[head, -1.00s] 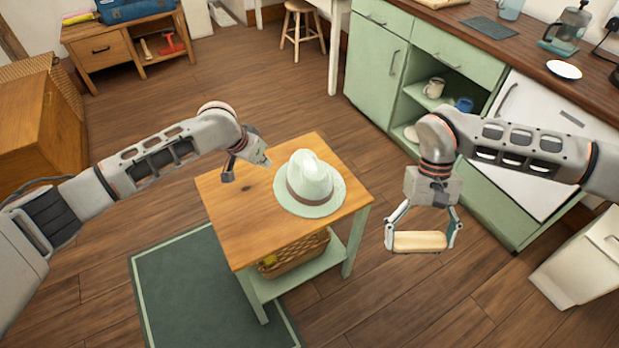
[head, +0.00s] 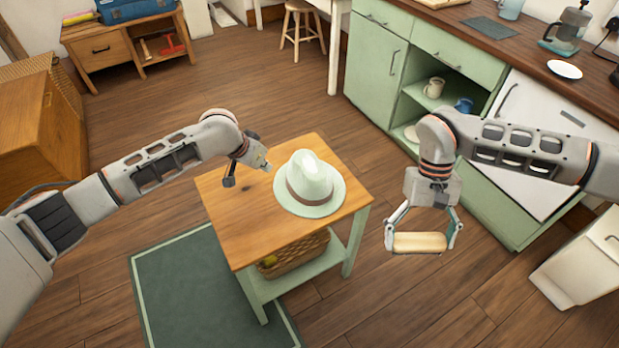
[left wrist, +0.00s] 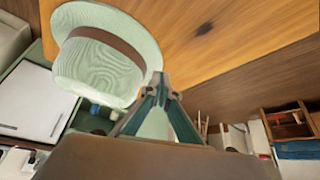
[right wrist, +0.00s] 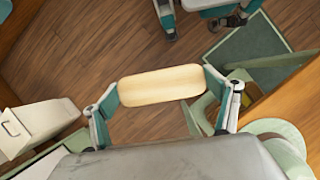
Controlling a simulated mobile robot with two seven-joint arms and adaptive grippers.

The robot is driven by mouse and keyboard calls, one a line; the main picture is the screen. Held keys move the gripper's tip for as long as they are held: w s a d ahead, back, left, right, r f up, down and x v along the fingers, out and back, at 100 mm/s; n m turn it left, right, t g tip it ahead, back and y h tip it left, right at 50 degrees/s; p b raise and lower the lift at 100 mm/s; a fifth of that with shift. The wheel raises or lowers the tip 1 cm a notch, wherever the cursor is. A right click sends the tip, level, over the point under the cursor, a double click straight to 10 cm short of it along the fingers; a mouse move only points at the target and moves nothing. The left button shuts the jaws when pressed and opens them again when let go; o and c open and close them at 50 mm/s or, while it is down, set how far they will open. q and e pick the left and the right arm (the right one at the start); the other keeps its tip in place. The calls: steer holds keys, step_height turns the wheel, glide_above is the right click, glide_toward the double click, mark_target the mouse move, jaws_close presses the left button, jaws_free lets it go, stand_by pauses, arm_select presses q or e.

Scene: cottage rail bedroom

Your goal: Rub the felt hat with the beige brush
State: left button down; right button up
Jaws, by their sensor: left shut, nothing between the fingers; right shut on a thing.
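The pale green felt hat (head: 312,180) with a brown band stands crown up on the small wooden-topped table (head: 240,225). It also fills the upper left of the left wrist view (left wrist: 95,65). My left gripper (head: 246,176) is shut and empty beside the hat's left side; in the left wrist view its fingertips (left wrist: 160,84) appear close to the brim, and I cannot tell whether they touch. My right gripper (head: 421,242) is shut on the beige brush (right wrist: 160,85), gripping it by its two ends. The brush is in the air to the right of the table, apart from the hat.
A wicker basket (head: 292,258) sits on the table's lower shelf. A green rug (head: 195,300) lies at the table's left. Green cabinets (head: 375,65) and a white bin (head: 585,258) stand to the right. The floor between table and cabinets is clear.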

arm_select(q)
steer(key=shift+f, duration=0.9)
arm_select(e)
steer(key=shift+f, duration=0.15)
stand_by(0.5)
steer(key=w+a+m+t+y, duration=0.1)
steer(key=w+a+m+y, duration=0.2)
steer(key=w+a+m, duration=0.55)
step_height(320, 180, up, 8)
steer(key=m+t, duration=0.7)
steer(key=m, duration=1.2)
glide_above(302, 154)
steer(key=shift+n, duration=0.25)
steer(key=shift+w+f, duration=0.1)
steer(key=shift+f, duration=2.65)
steer(key=shift+f, duration=1)
